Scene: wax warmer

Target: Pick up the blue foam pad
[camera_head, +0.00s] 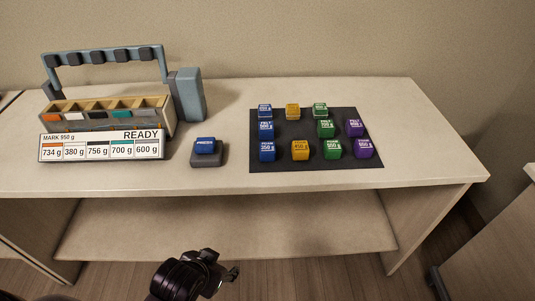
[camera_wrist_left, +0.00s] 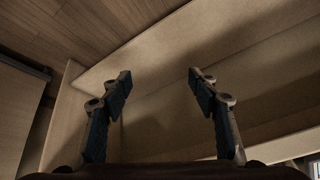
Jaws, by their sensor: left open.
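Three blue pads stand in the left column of the dark mat (camera_head: 290,168). The front blue pad (camera_head: 267,150) has a small label that seems to read FOAM 350 g. The middle blue pad (camera_head: 266,130) seems to read FELT, and the back blue pad (camera_head: 265,110) is too small to read surely. My left gripper (camera_head: 226,272) is in front of the table, below its top and well apart from the pads. In the left wrist view it is open and empty (camera_wrist_left: 160,80), facing the table's underside and shelf. My right gripper is not seen.
Yellow, green and purple pads share the mat. A blue button block (camera_head: 205,146) sits on a grey base left of the mat. A display (camera_head: 100,148) reading READY stands before a sorted bin (camera_head: 112,105) with a blue-grey handle. The table front (camera_head: 390,193) lies between gripper and pads.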

